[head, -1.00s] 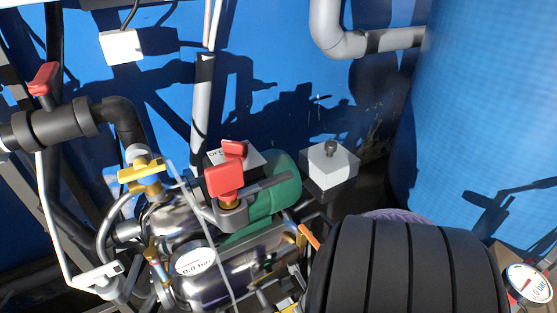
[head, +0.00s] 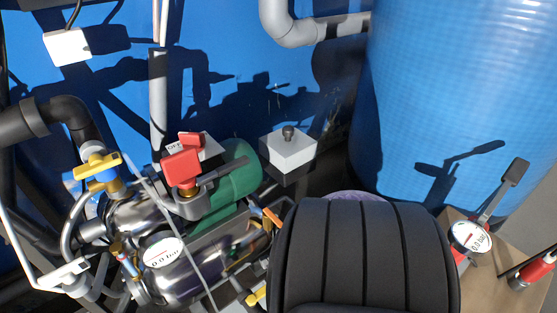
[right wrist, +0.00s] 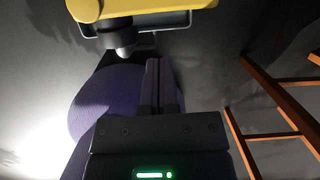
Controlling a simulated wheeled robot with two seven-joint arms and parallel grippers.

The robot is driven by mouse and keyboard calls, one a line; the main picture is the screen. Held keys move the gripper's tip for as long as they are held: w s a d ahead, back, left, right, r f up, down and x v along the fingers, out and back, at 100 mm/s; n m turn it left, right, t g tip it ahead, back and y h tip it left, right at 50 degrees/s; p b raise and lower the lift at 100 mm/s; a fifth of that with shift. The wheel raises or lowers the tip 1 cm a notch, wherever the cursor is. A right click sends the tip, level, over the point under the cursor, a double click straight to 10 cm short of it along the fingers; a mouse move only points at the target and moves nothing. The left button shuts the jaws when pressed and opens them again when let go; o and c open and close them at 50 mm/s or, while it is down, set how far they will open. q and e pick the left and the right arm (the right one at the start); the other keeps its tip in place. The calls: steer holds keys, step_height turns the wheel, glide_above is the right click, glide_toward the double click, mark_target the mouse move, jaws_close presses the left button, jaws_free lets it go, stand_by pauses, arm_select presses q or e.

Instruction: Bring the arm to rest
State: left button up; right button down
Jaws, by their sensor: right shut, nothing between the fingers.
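My right gripper (right wrist: 158,85) shows in the right wrist view. Its two dark fingers lie side by side, shut with nothing between them. A purple rounded shape (right wrist: 95,100) lies beyond and left of the fingers. Neither gripper shows in the head view, and my left gripper is in no frame.
Metal tanks (head: 190,270) with a red-handled valve (head: 182,168), a yellow-handled valve (head: 97,166) and a gauge (head: 163,251) stand at left. A white box (head: 288,148) sits mid-view. A blue tank (head: 450,100) fills the right. Orange bars (right wrist: 285,108) stand right in the wrist view.

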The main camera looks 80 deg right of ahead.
arm_select(q)
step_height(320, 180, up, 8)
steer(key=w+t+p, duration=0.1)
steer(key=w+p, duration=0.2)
steer(key=p, duration=0.5)
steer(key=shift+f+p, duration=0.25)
steer(key=shift+p, duration=0.05)
arm_select(e)
steer(key=v, duration=1)
steer(key=shift+s, duration=0.2)
